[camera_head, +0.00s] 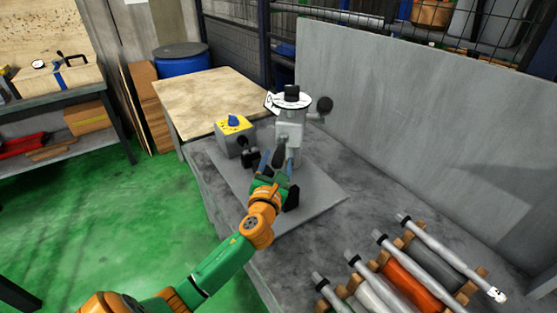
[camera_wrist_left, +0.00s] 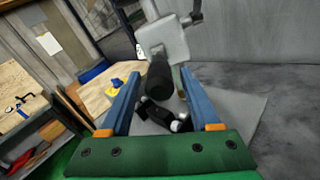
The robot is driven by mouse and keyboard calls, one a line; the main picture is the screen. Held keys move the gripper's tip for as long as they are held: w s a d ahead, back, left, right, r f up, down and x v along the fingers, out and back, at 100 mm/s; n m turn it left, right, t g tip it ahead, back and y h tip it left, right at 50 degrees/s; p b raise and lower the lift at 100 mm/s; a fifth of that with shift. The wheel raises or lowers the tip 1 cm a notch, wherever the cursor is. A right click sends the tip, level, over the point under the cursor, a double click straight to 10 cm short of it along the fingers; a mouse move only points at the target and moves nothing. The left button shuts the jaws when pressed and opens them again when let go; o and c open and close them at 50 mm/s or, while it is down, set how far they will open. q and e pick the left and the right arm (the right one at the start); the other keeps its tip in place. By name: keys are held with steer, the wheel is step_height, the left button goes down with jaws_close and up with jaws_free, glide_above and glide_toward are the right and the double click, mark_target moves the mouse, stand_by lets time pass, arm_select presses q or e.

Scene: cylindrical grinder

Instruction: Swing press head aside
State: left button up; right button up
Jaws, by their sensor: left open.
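The press head (camera_head: 291,130) is a light grey block standing upright on a grey base plate (camera_head: 318,196). A white dial with a black knob (camera_head: 291,92) sits on top, and a black ball knob (camera_head: 325,104) sticks out to its right. A black handle (camera_head: 279,153) points from its front toward my left gripper (camera_head: 277,163). In the left wrist view, the two blue fingers stand apart, with the black handle (camera_wrist_left: 160,76) between them in the picture. I cannot tell whether they touch it. The press head (camera_wrist_left: 165,42) shows behind it. My right gripper is out of view.
A grey box with a yellow top and blue knob (camera_head: 234,135) stands left of the press head. Rollers on wooden supports (camera_head: 410,285) lie at the bench's front right. A grey wall panel (camera_head: 420,140) closes off the right side.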

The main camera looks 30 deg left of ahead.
arm_select(q)
steer(key=shift+s, duration=0.1)
jaws_close()
stand_by(1.3)
